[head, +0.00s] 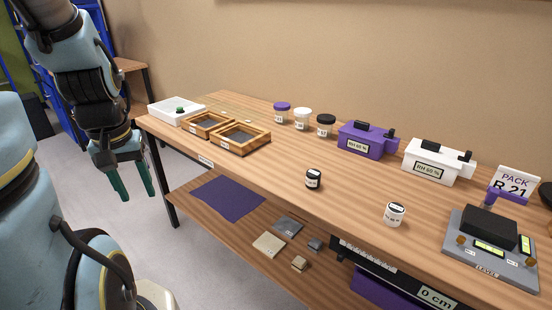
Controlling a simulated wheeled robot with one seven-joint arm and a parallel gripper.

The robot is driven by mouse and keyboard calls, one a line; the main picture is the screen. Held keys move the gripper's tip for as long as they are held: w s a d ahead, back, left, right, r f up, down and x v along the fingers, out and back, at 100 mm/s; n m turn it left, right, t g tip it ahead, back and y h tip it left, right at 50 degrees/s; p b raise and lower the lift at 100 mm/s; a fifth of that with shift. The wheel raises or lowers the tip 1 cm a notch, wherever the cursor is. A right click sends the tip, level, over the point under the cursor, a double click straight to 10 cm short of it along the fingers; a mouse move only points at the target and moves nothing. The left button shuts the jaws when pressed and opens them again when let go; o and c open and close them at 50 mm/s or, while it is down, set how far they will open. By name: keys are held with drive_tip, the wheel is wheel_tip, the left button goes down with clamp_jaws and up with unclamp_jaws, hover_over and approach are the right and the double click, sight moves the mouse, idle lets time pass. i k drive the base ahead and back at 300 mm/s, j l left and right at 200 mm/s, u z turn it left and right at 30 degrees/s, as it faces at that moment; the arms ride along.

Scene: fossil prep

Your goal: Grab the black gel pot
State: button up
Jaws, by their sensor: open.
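A small black pot (313,179) with a white label stands upright near the middle of the table's front half. A white pot with a dark marked top (394,214) stands to the right, near the front edge. I cannot read the labels. My gripper (136,196) has green fingers that point down, apart and empty. It hangs left of the wooden table (270,160), off its left end and well away from the pots.
Two wooden-framed trays (240,151) and a white tray (160,115) sit at the table's left end. Purple (366,152) and white (428,174) humidity boxes stand behind, a grey device (465,257) at right. A lower shelf (205,215) holds a purple mat and slabs. Tabletop around the black pot is clear.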

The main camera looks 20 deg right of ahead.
sight(313, 178)
drive_tip(key=i+j+z, duration=0.3)
drive_tip(key=i+j, duration=0.15)
drive_tip(key=i, duration=0.2)
drive_tip(key=i+j+z, duration=0.25)
drive_tip(key=i+j, duration=0.35)
drive_tip(key=z, duration=0.7)
